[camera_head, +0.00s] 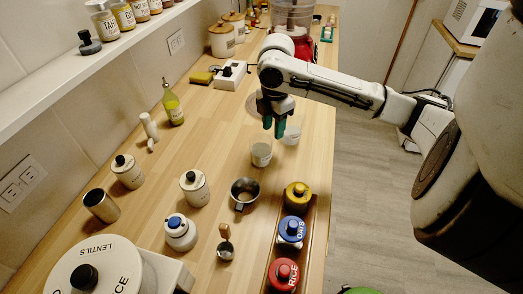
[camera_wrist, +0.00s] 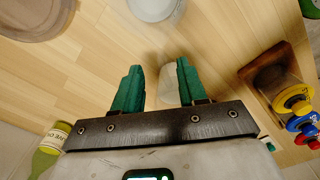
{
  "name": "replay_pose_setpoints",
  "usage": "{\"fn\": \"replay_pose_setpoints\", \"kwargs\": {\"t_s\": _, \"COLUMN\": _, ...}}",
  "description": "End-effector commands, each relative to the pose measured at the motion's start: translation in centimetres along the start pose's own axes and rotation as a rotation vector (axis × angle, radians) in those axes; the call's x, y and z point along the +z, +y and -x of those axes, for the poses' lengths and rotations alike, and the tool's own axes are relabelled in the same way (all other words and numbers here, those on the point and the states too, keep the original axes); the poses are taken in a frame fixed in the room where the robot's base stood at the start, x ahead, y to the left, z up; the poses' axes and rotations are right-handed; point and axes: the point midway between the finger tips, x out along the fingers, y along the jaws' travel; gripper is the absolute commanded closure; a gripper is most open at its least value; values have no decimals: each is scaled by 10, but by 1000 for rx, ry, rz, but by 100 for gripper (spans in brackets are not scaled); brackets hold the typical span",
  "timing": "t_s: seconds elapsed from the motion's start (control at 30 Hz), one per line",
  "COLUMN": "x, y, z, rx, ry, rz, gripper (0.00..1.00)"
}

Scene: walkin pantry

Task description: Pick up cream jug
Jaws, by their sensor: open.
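A pale, jug-like vessel with a small dark label (camera_head: 261,154) stands upright on the wooden counter, and I take it as the cream jug, though its label is unreadable. A second whitish vessel (camera_head: 291,135) stands just behind and to its right, partly hidden by my fingers. My gripper (camera_head: 274,128) points down with green fingers, close above and behind the two. In the wrist view my gripper (camera_wrist: 160,88) is open, and the pale vessel (camera_wrist: 168,88) shows in the gap beyond the fingers, apparently not gripped. The second vessel (camera_wrist: 153,8) is at the top edge.
A metal pot (camera_head: 245,190) stands in front. A wooden tray (camera_head: 308,222) holds yellow, blue and red-lidded canisters at the near right. An oil bottle (camera_head: 173,105) and white jars (camera_head: 194,189) stand to the left. The counter's right edge is close to the vessels.

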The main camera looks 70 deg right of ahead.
Motion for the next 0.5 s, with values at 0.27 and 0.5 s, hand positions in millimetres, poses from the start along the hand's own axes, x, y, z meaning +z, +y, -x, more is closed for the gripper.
{"fn": "replay_pose_setpoints", "kwargs": {"t_s": 0.27, "x": 2, "y": -2, "z": -38, "rx": -3, "ry": 0, "rz": -2, "gripper": 58}}
{"fn": "replay_pose_setpoints", "kwargs": {"t_s": 0.5, "x": 2, "y": -2, "z": -47, "rx": -1, "ry": -1, "rz": -1, "gripper": 58}}
